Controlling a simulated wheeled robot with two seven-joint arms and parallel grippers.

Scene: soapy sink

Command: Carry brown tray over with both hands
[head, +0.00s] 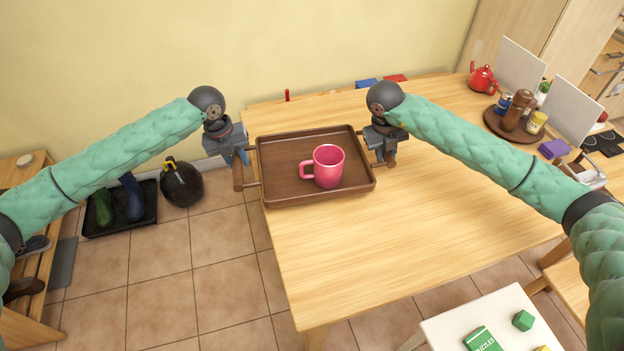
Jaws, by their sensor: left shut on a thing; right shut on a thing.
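The brown tray (283,175) is a rectangular wooden tray with a raised rim and a handle at each short side. It is over the left end of the wooden table, and its left side reaches past the table edge. I cannot tell whether it touches the table. A pink mug (328,167) stands upright on it, right of centre. My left gripper (240,165) is shut on the tray's left handle. My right gripper (384,150) is shut on its right handle. The fingers partly hide both handles.
The wooden table (430,220) is clear to the right and front of the tray. A round board with jars (515,112) and a red teapot (483,79) stand at the far right. A white low table (490,320) is at front right. A black round vessel (182,184) sits on the floor left.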

